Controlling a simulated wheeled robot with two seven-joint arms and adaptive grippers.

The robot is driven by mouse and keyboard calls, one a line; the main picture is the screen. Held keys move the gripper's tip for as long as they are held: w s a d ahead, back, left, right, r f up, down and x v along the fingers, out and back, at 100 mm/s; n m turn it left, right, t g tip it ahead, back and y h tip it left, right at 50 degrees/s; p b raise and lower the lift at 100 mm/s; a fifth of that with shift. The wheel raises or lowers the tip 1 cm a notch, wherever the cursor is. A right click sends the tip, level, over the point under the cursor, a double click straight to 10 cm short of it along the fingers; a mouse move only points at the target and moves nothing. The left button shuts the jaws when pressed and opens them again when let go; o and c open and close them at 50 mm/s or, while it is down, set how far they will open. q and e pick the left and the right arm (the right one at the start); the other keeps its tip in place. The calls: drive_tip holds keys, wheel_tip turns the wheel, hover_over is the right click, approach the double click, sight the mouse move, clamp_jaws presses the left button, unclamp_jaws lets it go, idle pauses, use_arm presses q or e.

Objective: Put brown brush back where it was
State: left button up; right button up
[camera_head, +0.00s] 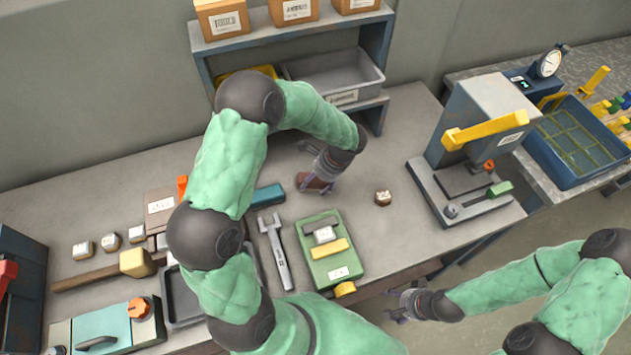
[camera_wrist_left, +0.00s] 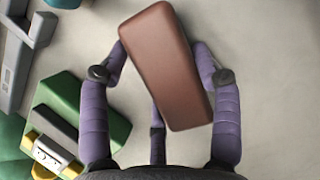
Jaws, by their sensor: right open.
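The brown brush (camera_wrist_left: 160,65) shows as a reddish-brown block between the fingers of my left gripper (camera_wrist_left: 158,70) in the left wrist view. The fingers close against both of its long sides, and it sits at a slant. In the head view the brush (camera_head: 315,184) is low over the bench, below my left gripper (camera_head: 318,172), partly hidden by the fingers. I cannot tell whether it touches the bench. My right gripper (camera_head: 400,303) is open and empty, off the front edge of the bench.
A green fixture (camera_head: 336,268), a grey wrench (camera_head: 273,250) and a teal block (camera_head: 270,195) lie near the left gripper. A small brown-based block (camera_head: 383,198) stands to the right, before the press (camera_head: 470,150). A shelf (camera_head: 375,45) stands behind. Bench around the brush is partly clear.

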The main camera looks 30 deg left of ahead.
use_arm(q)
drive_tip(key=o, duration=0.4)
drive_tip(key=shift+r, duration=0.2)
drive_tip(key=p+v, duration=0.3)
drive_tip(key=v, duration=0.9)
